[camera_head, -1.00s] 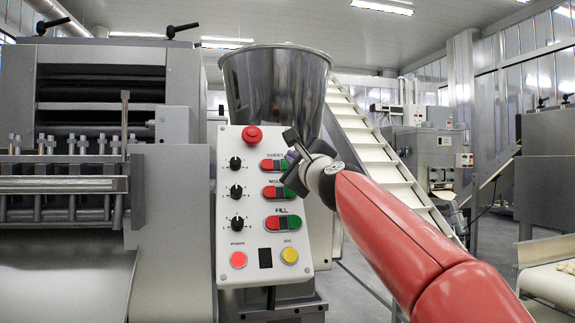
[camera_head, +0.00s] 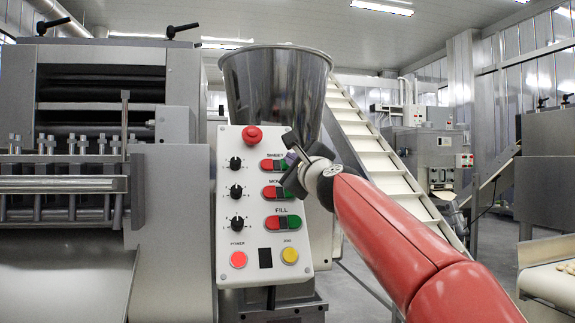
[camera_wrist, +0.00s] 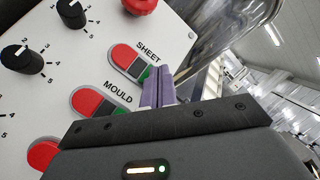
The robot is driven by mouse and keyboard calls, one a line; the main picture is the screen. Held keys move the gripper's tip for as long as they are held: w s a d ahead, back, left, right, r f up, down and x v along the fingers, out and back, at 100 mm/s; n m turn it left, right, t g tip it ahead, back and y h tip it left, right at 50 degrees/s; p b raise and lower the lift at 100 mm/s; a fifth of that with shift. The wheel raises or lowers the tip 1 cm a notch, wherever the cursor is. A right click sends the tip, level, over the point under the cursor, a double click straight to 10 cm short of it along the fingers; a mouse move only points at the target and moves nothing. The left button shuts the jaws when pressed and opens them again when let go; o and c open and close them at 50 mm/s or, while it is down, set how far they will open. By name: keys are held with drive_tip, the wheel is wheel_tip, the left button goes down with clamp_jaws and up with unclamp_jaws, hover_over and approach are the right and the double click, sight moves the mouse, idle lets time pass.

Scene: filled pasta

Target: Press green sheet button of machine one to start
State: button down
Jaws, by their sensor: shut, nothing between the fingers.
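The control panel (camera_head: 228,205) of the machine is white, with SHEET, MOULD and FILL rows. The SHEET row shows a red part (camera_head: 266,164) and a dark middle. Its green sheet button (camera_wrist: 147,73) shows only as a sliver in the wrist view, mostly hidden by my fingers. My gripper (camera_head: 287,143) is shut and empty, in front of the panel's upper right side. In the wrist view its purple fingertips (camera_wrist: 158,84) overlap the green button's edge. I cannot tell whether they touch it.
The MOULD button pair (camera_head: 276,193) and FILL button pair (camera_head: 282,222) sit just below. A red emergency knob (camera_head: 252,134) is above, and black dials (camera_head: 236,191) are to the left. A steel hopper (camera_head: 275,85) stands behind the panel.

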drive_tip(key=shift+w+a+f, duration=0.1)
drive_tip(key=shift+w+f, duration=0.1)
drive_tip(key=shift+w, duration=0.1)
idle(0.4)
drive_tip(key=shift+s+r, duration=0.1)
drive_tip(key=shift+s+d+r, duration=0.2)
drive_tip(key=shift+s+r, duration=0.15)
drive_tip(key=shift+s, duration=0.25)
drive_tip(key=s+r, duration=0.1)
drive_tip(key=s, duration=0.1)
drive_tip(key=s+d+r+p, duration=0.1)
drive_tip(key=s, duration=0.1)
drive_tip(key=shift+d+r, duration=0.1)
drive_tip(key=shift+r, duration=0.2)
idle(0.8)
